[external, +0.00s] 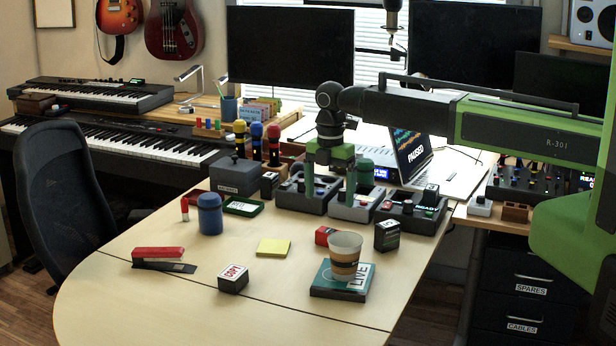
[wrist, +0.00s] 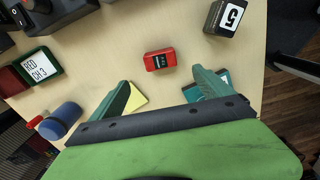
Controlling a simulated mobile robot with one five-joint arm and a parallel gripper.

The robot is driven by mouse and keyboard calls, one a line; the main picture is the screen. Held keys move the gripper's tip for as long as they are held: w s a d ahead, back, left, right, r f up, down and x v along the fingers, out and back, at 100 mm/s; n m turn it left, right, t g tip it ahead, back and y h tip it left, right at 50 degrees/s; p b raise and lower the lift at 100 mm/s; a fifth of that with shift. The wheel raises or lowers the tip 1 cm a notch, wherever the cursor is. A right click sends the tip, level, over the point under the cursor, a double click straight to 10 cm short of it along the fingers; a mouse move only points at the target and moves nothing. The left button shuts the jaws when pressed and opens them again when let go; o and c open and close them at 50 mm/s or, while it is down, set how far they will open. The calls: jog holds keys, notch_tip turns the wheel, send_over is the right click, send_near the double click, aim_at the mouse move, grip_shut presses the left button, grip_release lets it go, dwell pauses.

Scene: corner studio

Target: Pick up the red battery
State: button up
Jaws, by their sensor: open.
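The red battery (external: 323,235) is a small red block on the light wooden table, partly hidden behind a paper cup in the external view. In the wrist view the red battery (wrist: 160,60) lies beyond the fingertips, close to the midline between them, with dark marks on its top. My gripper (external: 329,188) hangs pointing down above the table, higher than the battery. Its green fingers are spread and empty; in the wrist view my gripper (wrist: 161,80) shows a wide gap, with no finger touching the battery.
A cup (external: 345,252) stands on a teal book (external: 330,284) in front of the battery. A black box (external: 387,236) stands to its right. A yellow note (external: 273,248), stamp cube (external: 233,279), red stapler (external: 158,255) and blue cylinder (external: 210,216) lie leftward. Chargers (external: 355,208) stand behind.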

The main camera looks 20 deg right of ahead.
aim_at(329, 233)
notch_tip(329, 233, down, 12)
jog(key=b, duration=1)
jog(key=shift+s+f+b, duration=0.1)
jog(key=shift+s+b, duration=0.05)
jog(key=shift+b, duration=0.15)
jog(key=shift+r, duration=0.2)
jog(key=c, duration=1.7)
jog(key=shift+r+p, duration=0.5)
jog(key=shift+p, duration=0.2)
notch_tip(329, 233, up, 4)
jog(key=p, duration=0.3)
jog(key=shift+f+p, duration=0.1)
jog(key=shift+p, duration=0.3)
jog(key=d+r+p, duration=0.6)
jog(key=d, duration=0.5)
jog(key=shift+w+d, duration=0.3)
jog(key=shift+w, duration=0.15)
